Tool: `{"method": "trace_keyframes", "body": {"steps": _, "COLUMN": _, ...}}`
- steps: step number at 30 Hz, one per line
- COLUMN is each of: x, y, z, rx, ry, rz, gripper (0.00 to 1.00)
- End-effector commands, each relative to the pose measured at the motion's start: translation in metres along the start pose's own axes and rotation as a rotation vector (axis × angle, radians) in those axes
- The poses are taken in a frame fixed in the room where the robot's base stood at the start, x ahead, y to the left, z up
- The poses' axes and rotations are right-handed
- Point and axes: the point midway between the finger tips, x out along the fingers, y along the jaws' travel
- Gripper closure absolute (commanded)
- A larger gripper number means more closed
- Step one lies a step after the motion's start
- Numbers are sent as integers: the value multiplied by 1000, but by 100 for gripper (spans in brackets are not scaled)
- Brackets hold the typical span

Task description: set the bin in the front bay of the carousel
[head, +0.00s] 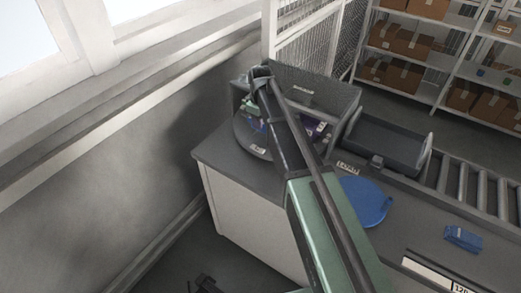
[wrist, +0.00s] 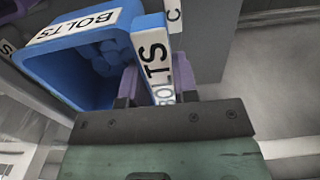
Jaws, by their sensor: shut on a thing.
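The blue bin (wrist: 45,72) fills the upper left of the wrist view, with BOLTS labels on two sides and blue lumpy contents inside. My gripper (wrist: 155,88) has its two purple fingers on either side of the bin's labelled wall, shut on it. The bin looks tilted in this view. In the head view the dark round carousel (head: 246,139) stands at the far left corner of the counter, in front of a grey panel. My arm reaches over it and hides much of it. Whether the bin touches a bay floor cannot be told.
A dark grey tray (head: 385,143) stands right of the carousel, beside a roller conveyor (head: 480,190). A blue round disc (head: 362,203) and a small blue object (head: 463,238) lie on the counter (head: 425,235). A wall (head: 120,150) is at left; a mesh fence and shelves stand behind.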

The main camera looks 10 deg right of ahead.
Motion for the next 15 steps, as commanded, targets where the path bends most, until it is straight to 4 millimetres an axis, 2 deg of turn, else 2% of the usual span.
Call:
{"method": "trace_keyframes", "body": {"steps": 1, "x": 23, "y": 0, "z": 0, "rx": 0, "ry": 0, "rz": 0, "gripper": 100}}
{"method": "trace_keyframes", "body": {"steps": 7, "x": 24, "y": 0, "z": 0, "rx": 0, "ry": 0, "rz": 0, "gripper": 100}}
{"method": "trace_keyframes", "body": {"steps": 13, "x": 64, "y": 0, "z": 0, "rx": 0, "ry": 0, "rz": 0, "gripper": 100}}
{"method": "trace_keyframes", "body": {"steps": 15, "x": 69, "y": 0, "z": 0, "rx": 0, "ry": 0, "rz": 0, "gripper": 100}}
